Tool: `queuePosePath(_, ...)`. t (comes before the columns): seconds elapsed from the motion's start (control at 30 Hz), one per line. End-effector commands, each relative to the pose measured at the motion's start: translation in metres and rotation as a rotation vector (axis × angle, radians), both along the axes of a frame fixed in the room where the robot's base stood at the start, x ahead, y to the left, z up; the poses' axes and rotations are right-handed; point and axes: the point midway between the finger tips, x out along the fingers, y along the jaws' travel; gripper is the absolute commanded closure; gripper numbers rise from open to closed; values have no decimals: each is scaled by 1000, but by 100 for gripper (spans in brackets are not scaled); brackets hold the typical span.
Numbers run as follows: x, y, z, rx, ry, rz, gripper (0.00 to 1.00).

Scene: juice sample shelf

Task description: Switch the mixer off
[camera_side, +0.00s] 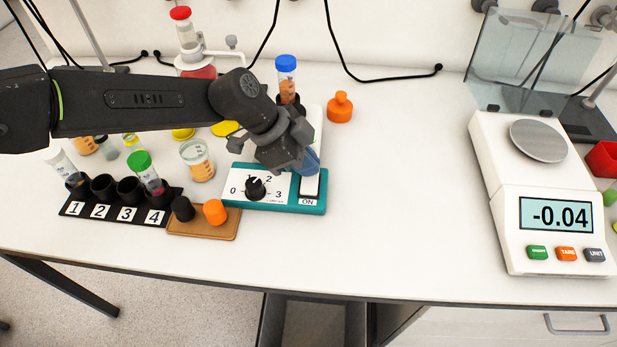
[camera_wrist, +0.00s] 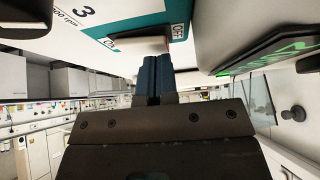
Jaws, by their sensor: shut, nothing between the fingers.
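The mixer (camera_side: 228,196) has a teal base, a white front panel with a black dial (camera_side: 256,188) marked 0 to 3, and a white rocker switch (camera_side: 309,184) with an ON label at its near end. A blue-capped tube (camera_side: 286,78) stands upright at its back. My gripper (camera_side: 308,164) is shut and empty, its blue fingers beside or over the far part of the rocker. In the wrist view the shut fingers (camera_wrist: 155,75) point at the rocker (camera_wrist: 140,45), between the ON and OFF labels. I cannot tell whether they touch it.
A black numbered rack (camera_side: 120,213) and a brown tray (camera_side: 190,228) with a black and an orange cap stand left of the mixer. An orange bottle (camera_side: 340,107) is behind it. A balance (camera_side: 550,190) reading -0.04 stands far right, with clear table between.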

Motion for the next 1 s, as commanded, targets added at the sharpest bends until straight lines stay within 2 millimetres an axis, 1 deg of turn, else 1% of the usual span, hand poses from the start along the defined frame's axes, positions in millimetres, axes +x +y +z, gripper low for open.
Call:
queuePosePath(0.2, 0, 0, -3, 1, 1, 0, 100)
queuePosePath(0.33, 0, 0, 0, 0, 0, 0, 100)
queuePosePath(1.0, 0, 0, 52, -1, -1, 0, 100)
